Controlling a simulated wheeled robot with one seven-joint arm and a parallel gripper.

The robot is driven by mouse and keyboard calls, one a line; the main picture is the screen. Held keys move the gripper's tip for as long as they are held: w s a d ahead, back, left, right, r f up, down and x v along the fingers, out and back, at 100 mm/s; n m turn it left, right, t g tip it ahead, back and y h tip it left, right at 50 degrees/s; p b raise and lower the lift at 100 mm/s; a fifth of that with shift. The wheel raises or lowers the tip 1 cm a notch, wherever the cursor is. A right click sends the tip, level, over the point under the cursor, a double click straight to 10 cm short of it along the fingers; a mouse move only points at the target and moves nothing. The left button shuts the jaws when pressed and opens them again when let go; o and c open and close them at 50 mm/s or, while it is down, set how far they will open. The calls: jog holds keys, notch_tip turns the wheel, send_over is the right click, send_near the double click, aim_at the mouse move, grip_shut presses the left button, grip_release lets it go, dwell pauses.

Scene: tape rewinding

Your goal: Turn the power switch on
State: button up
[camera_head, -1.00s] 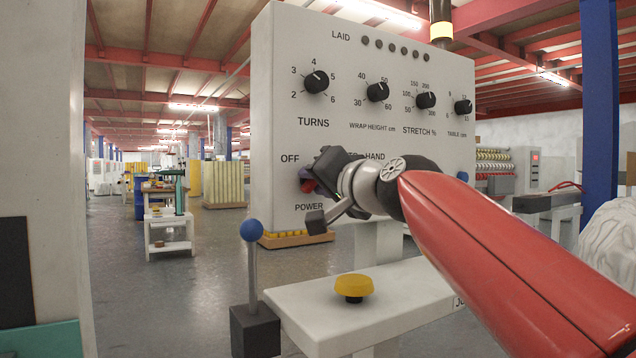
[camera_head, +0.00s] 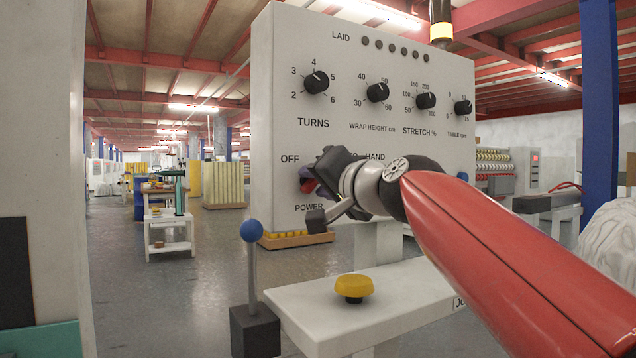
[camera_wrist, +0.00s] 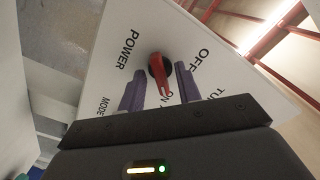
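The red power switch (camera_wrist: 161,76) is a rotary knob on the white control panel, between the POWER, OFF and ON labels. In the wrist view its narrow end points toward ON. My gripper (camera_wrist: 159,84) is open, with one purple finger on each side of the knob and a visible gap on both sides. In the head view my gripper (camera_head: 309,182) is at the panel's lower left, largely covering the switch (camera_head: 307,187) and hiding the ON label.
The panel (camera_head: 290,120) carries several black knobs above the switch. Below stand a yellow mushroom button (camera_head: 354,287) on a white ledge (camera_head: 400,292) and a blue-ball lever (camera_head: 250,231). The MODE label sits beside my finger in the wrist view.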

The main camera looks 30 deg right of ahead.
jog(key=s, duration=0.7)
jog(key=shift+s, duration=0.3)
jog(key=shift+d, duration=0.15)
